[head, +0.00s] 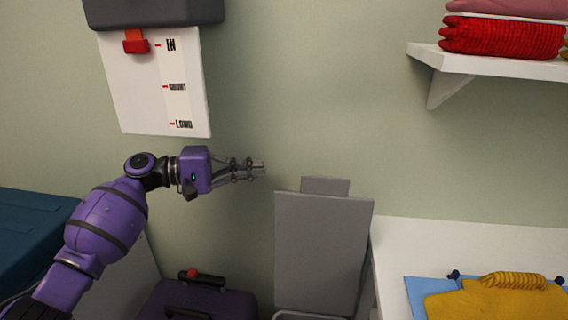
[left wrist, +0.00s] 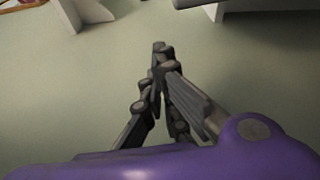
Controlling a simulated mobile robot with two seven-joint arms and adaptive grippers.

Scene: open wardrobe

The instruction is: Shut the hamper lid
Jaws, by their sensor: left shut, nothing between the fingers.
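The hamper lid (head: 322,250) is a grey panel standing upright against the wall in the head view, raised open. Only the hamper's top rim (head: 300,316) shows below it, at the bottom edge. My left gripper (head: 262,168) is shut and empty. It is left of and a little above the lid's top edge, apart from it in the picture. In the left wrist view the gripper fingers (left wrist: 160,48) are together with nothing between them. My right gripper is not in view.
A purple case (head: 195,300) stands left of the hamper. A white shelf (head: 470,235) with folded blue and yellow clothes (head: 500,300) lies to the right. An upper shelf (head: 490,62) holds red clothes (head: 500,37). A white labelled board (head: 150,90) hangs above my left arm.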

